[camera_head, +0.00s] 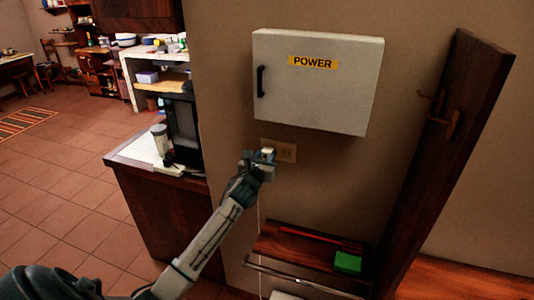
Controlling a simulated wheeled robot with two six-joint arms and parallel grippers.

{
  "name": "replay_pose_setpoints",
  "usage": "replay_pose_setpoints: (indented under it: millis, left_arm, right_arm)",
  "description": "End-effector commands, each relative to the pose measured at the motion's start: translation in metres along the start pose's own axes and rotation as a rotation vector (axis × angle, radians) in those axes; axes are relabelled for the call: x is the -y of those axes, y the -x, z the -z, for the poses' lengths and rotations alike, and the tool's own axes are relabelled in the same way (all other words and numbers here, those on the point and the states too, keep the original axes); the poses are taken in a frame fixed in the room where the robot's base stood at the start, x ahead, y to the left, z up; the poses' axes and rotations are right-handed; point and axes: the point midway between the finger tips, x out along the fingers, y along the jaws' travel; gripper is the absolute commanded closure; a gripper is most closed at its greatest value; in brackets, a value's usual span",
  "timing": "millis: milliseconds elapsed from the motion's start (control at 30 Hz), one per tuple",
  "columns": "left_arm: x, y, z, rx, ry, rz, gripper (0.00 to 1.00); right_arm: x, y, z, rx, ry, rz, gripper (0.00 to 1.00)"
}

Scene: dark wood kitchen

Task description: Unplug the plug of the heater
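A beige wall outlet (287,152) is on the wall below the power box. A small white plug (267,150) shows at its left side, next to my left gripper (259,158). The gripper's fingers are at the plug and partly hide it. The view is too small to show whether they are closed on it, or whether the plug sits in the outlet. A thin white cord (259,222) hangs below the gripper. A white edge (285,296) at the bottom may be the heater, mostly out of view. My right gripper is not in view.
A grey power box (318,85) juts from the wall above the outlet. A wooden shelf (275,243) with a green block (347,262) and a metal rail is below. A tall wooden panel (440,150) stands right. A counter (150,150) is left; open floor lies beyond.

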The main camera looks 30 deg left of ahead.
Motion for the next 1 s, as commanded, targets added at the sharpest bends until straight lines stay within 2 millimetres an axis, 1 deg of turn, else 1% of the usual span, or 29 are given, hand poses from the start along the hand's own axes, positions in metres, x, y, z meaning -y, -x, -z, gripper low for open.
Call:
replay_pose_setpoints:
  millis: [167,1000]
  left_arm:
    - [0.0,0.002,-0.001,0.001,0.0,0.0,1.0]
    - [0.0,0.035,0.0,0.0,-0.001,0.0,1.0]
  right_arm:
    - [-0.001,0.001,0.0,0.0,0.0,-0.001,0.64]
    - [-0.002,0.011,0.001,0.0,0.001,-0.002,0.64]
